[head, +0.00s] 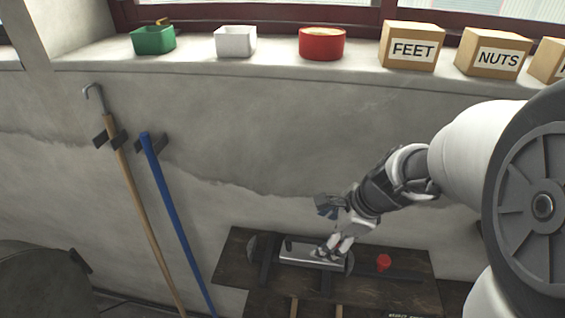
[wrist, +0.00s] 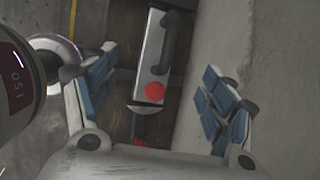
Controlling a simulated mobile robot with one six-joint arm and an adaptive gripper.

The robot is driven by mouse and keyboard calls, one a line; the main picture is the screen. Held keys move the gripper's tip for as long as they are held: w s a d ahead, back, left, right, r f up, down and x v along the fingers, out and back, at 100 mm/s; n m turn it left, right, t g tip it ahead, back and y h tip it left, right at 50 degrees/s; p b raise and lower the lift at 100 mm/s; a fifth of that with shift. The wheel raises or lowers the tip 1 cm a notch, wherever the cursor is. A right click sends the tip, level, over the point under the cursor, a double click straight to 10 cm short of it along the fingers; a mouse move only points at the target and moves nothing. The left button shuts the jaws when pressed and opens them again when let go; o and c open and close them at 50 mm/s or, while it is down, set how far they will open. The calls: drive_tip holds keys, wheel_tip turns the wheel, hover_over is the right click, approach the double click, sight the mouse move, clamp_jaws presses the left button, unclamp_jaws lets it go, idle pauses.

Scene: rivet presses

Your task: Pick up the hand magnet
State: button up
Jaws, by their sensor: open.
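What looks like the hand magnet is a long silver block (head: 300,255) on a dark wooden board (head: 235,258) by the wall. In the wrist view, the silver block (wrist: 146,72) has a dark handle on top and a round red disc (wrist: 154,93) near its closer end. My gripper (head: 331,249) is over its right end in the head view and hides part of it. In the wrist view, my open gripper (wrist: 165,85) has its blue-padded fingers apart on either side of the block. No finger visibly grips it; the remaining gap is unclear.
A small red object (head: 383,262) is on the board, right of the block. A wooden-handled hook (head: 130,180) and a blue pole (head: 175,215) lean on the wall at left. Bins and labelled boxes (head: 412,47) line the sill above.

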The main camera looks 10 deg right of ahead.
drive_tip(key=b, duration=0.3)
hover_over(303, 251)
drive_tip(key=s+d, duration=0.2)
drive_tip(key=s, duration=0.1)
drive_tip(key=f, duration=0.6)
drive_tip(key=shift+w+d+f, duration=0.15)
drive_tip(key=shift+w+f, duration=0.1)
drive_tip(key=shift+f, duration=0.05)
drive_tip(key=shift+b+x, duration=1.4)
drive_tip(key=shift+x, duration=1.7)
drive_tip(key=shift+r, duration=0.15)
drive_tip(key=c, duration=1.6)
